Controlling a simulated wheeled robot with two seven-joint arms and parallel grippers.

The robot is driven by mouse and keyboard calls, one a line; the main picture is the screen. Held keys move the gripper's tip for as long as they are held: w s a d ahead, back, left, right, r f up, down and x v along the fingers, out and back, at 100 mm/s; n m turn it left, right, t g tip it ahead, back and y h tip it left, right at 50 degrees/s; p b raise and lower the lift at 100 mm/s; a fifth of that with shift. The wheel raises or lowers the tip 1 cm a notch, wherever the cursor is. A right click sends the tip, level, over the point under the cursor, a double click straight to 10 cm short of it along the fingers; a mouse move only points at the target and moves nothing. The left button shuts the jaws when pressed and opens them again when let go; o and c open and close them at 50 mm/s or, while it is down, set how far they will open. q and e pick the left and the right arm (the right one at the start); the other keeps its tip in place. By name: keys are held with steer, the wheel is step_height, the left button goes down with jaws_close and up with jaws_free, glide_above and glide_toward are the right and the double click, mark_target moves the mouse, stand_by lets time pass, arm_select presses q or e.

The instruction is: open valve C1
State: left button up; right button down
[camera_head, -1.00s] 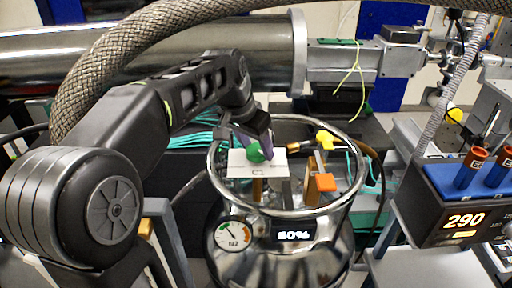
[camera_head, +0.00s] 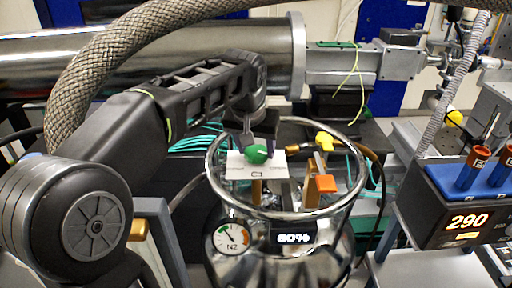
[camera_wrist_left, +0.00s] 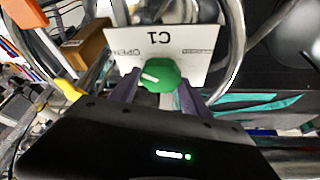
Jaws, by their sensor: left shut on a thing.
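Valve C1 is a green knob (camera_head: 256,154) in front of a white label plate (camera_head: 242,171), inside the ring on top of the steel dewar (camera_head: 291,213). In the left wrist view the green knob (camera_wrist_left: 159,75) has a white pointer mark, and the plate (camera_wrist_left: 190,43) reads "C1" and "OPEN", upside down. My left gripper (camera_head: 257,148) is shut on the green knob, with a finger on each side of it in the left wrist view (camera_wrist_left: 157,93). My right gripper is not in view.
A braided hose (camera_head: 78,95) arches over my arm. A controller showing 290 (camera_head: 468,220) stands at right.

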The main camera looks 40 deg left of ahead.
arm_select(q)
steer(key=o, duration=1.4)
steer(key=shift+b+v, duration=0.5)
steer(key=shift+v, duration=3.4)
